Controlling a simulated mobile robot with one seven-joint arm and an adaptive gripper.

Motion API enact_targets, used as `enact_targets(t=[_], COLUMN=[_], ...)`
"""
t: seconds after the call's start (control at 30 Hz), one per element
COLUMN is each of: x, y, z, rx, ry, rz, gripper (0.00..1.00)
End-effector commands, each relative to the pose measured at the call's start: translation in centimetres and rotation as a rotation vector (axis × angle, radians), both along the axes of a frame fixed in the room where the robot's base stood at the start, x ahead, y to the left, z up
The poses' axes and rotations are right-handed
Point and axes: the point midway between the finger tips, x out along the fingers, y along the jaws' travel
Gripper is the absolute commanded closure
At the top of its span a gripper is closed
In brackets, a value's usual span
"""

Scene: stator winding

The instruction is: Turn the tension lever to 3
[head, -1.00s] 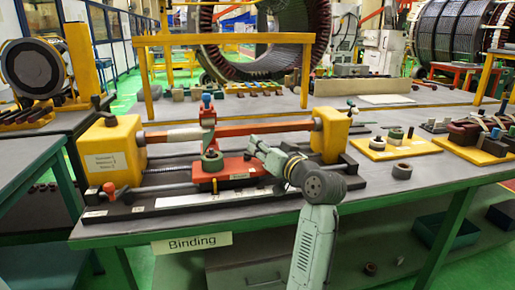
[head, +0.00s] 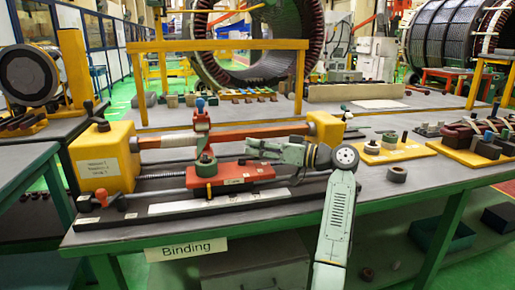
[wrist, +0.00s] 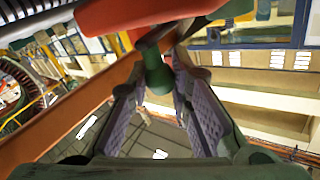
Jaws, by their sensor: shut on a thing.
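The binding machine's red carriage (head: 235,176) sits on the dark bed, with a green-grey spool (head: 206,167) on its left part. My gripper (head: 252,148) reaches in from the right, just above the carriage's right part. In the wrist view, a dark arm with a green knob (wrist: 157,78), which looks like the tension lever, extends from a red part (wrist: 140,14). My gripper (wrist: 160,100) is shut on this knob between its ridged fingers. In the head view the gripper hides the lever. I cannot read any scale numbers or the lever's setting.
A copper-coloured bar (head: 260,131) runs between two yellow end blocks (head: 103,160), close behind my gripper. A red upright with a blue knob (head: 200,104) stands by the spool. A dark ring (head: 397,174) and a yellow tray (head: 405,152) lie to the right. The table's front is mostly clear.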

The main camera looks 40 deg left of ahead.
Motion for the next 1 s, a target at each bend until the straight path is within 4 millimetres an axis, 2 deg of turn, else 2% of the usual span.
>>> enact_targets(t=[0.4,0.43,0.6,0.73,1.0], x=[-0.05,-0.05,-0.03,-0.02,0.00], y=[0.17,0.18,0.15,0.12,0.05], z=[-0.07,-0.07,-0.05,-0.03,-0.02], rx=[-0.003,-0.003,-0.002,-0.002,-0.001], ry=[-0.001,-0.001,0.000,0.000,0.000], rz=[0.008,0.007,0.007,0.007,0.007], gripper=[1.00,0.80,0.69,0.60,0.60])
